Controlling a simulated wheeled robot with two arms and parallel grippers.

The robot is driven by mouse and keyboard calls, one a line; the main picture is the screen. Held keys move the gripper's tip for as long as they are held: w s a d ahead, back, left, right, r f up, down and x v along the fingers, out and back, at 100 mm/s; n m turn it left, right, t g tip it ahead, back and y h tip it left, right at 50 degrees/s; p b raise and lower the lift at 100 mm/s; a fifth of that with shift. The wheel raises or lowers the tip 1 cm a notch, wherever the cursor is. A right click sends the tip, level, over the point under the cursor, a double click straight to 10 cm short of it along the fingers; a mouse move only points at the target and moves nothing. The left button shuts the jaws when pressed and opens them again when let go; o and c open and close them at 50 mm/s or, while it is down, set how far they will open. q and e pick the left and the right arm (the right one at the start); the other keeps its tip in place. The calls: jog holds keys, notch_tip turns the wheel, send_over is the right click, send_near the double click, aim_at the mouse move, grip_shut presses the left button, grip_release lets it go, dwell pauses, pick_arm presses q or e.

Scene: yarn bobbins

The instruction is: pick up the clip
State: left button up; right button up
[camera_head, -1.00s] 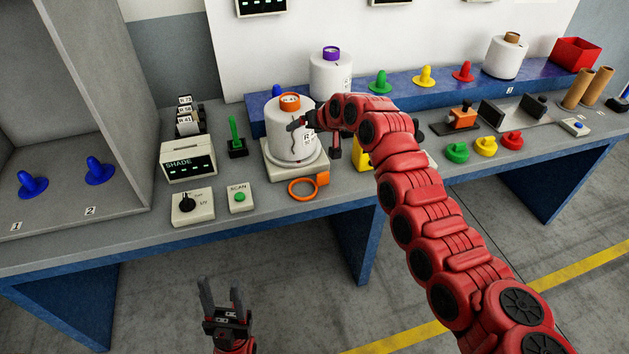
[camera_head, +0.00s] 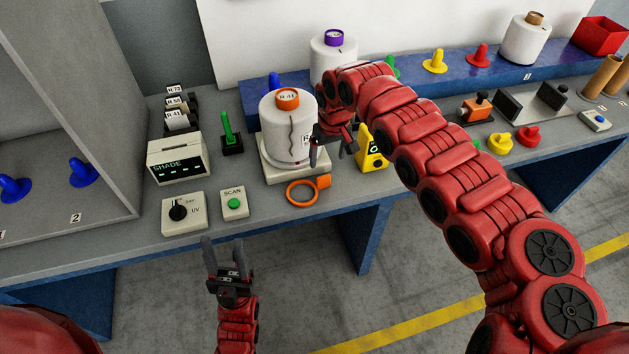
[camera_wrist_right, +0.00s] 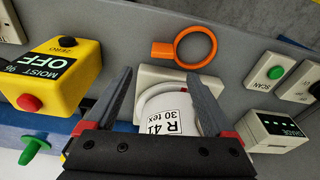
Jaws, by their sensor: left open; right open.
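An orange ring with a square tab (camera_head: 323,182), the most clip-like thing in view, lies flat at the table's front edge, in front of the white scale plate (camera_head: 270,172). It also shows in the right wrist view (camera_wrist_right: 163,50), beyond the fingertips. My right gripper (camera_head: 331,152) is open and empty, pointing down beside the right side of the white bobbin labelled R 41 (camera_head: 287,132), above and behind the ring. In the right wrist view the bobbin's label appears between the open fingers (camera_wrist_right: 158,78). My left gripper (camera_head: 224,250) is open and empty, low in front of the table.
A yellow moisture meter (camera_head: 371,150) stands right of the scale. The scan button box (camera_head: 234,204), UV switch box (camera_head: 184,213) and shade display (camera_head: 179,160) stand to the left. A green peg holder (camera_head: 231,140) and a blue shelf with bobbins (camera_head: 460,70) are behind.

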jog(key=p, duration=0.1)
send_over(324, 177)
notch_tip(324, 177, down, 5)
jog(key=shift+d+r, duration=0.15)
jog(key=shift+r, duration=0.05)
jog(key=shift+f, duration=0.4)
jog(key=f, duration=0.1)
jog(key=f+p, duration=0.1)
jog(key=f, duration=0.1)
jog(key=f+p, duration=0.1)
jog(key=shift+a+f, duration=0.25)
jog(key=shift+a, duration=0.1)
jog(key=shift+w+d+f, duration=0.15)
jog(key=shift+f, duration=0.1)
grip_shut()
